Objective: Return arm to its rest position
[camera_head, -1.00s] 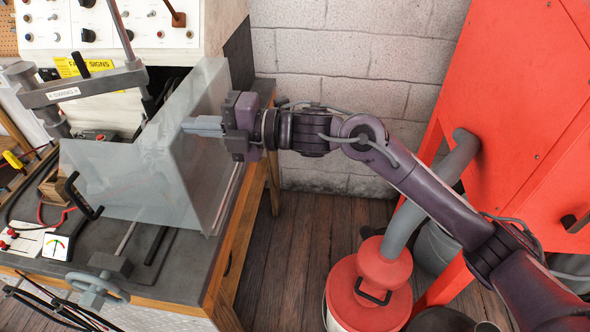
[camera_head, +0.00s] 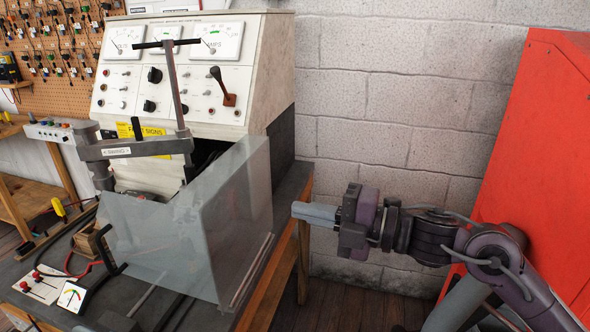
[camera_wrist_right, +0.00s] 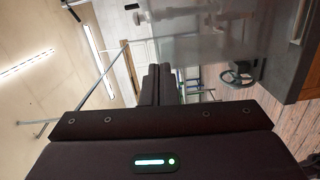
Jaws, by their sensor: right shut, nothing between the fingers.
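My right gripper (camera_head: 315,213) is at the right of the bench in the head view, its fingers pointing left. The fingers are shut with nothing between them. They are apart from the clear guard (camera_head: 235,205), whose right side panel stands just left of the fingertips in the picture. In the right wrist view the dark shut fingers (camera_wrist_right: 162,85) point up the picture. My right arm reaches in from the lower right. My left gripper is not in view.
A test bench console (camera_head: 185,75) with gauges stands behind the guard. A metal clamp frame (camera_head: 135,148) rises at the guard's left. A red cabinet (camera_head: 535,150) stands at the right, near my arm. A block wall (camera_head: 400,100) is behind.

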